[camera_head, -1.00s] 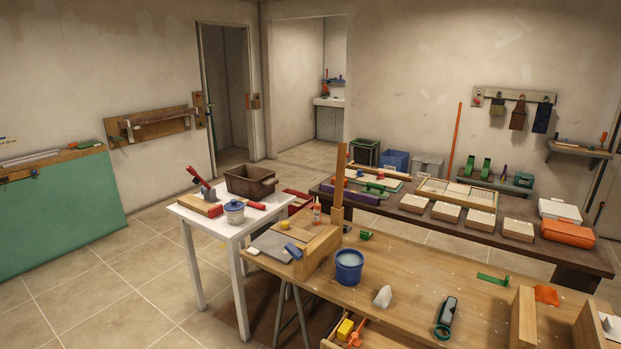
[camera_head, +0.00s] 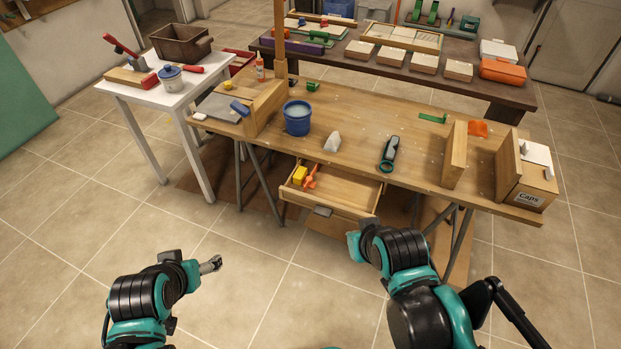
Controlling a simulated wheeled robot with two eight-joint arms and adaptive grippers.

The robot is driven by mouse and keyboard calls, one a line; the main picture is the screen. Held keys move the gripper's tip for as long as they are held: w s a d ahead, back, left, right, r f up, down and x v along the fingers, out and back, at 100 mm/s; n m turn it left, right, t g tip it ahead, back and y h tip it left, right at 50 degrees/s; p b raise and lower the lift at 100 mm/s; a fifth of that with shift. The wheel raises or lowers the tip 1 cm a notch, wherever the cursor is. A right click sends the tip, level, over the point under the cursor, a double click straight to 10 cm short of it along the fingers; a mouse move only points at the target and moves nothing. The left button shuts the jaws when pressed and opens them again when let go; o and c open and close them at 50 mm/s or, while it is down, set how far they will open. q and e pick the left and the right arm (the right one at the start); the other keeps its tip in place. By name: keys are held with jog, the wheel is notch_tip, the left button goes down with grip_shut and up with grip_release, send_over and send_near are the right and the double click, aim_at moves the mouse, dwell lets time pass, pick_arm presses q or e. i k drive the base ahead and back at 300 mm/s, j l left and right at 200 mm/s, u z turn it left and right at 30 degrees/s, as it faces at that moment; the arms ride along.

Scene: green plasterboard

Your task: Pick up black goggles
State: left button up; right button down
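A dark object with a grey middle and a teal loop at its near end (camera_head: 390,152) lies on the wooden workbench (camera_head: 350,106). It looks like the black goggles, but it is too small to be sure. My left gripper (camera_head: 213,265) is low over the floor at the left, well short of the bench and apart from everything; its finger opening is too small to read. My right gripper (camera_head: 354,243) is near the bench's front edge, below and left of the dark object; its fingers are mostly hidden by the arm.
An open drawer (camera_head: 330,190) with yellow and orange items juts from the bench front near my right arm. A blue bucket (camera_head: 297,118), a whitish lump (camera_head: 332,142) and wooden uprights (camera_head: 454,156) flank the dark object. Floor before the bench is clear.

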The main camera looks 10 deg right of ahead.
aim_at(392, 146)
jog(key=i+l+z, duration=0.15)
jog(key=l, duration=0.35)
jog(key=i+l+z, duration=0.15)
jog(key=l, duration=0.35)
jog(key=i+l+z, duration=0.2)
jog(key=l, duration=0.3)
jog(key=i+l+z, duration=0.15)
jog(key=l, duration=0.3)
jog(key=i+l+z, duration=0.15)
jog(key=l, duration=0.25)
jog(key=i+l+z, duration=0.15)
jog(key=i+l, duration=0.2)
